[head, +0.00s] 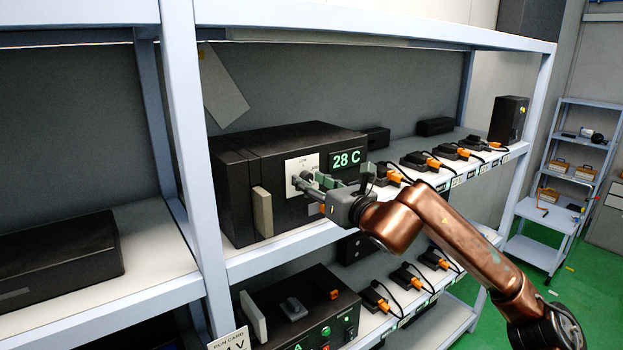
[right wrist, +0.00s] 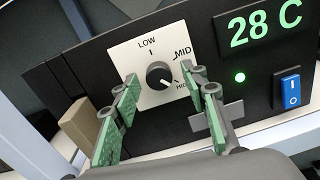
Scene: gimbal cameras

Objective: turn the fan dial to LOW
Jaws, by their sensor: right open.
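The fan dial (right wrist: 159,75) is a round dark knob on a white plate (right wrist: 148,47) marked LOW at the top, MID at upper right and HIGH at lower right. Its pale pointer mark appears to point to the lower right, toward HIGH. The plate is on the front of a black box (head: 235,182) on the shelf. My right gripper (head: 318,186) is open in front of the plate. In the right wrist view, its green fingers stand on either side of the dial, apart from it. In the head view the gripper largely hides the dial. My left gripper is not in view.
A green display (right wrist: 264,25) reads 28 C, with a blue rocker switch (right wrist: 290,91) below it. A beige handle (head: 263,211) sticks out left of the plate. A shelf post (head: 190,130) stands further left. Black adapters with orange plugs (head: 433,162) line the shelf at right.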

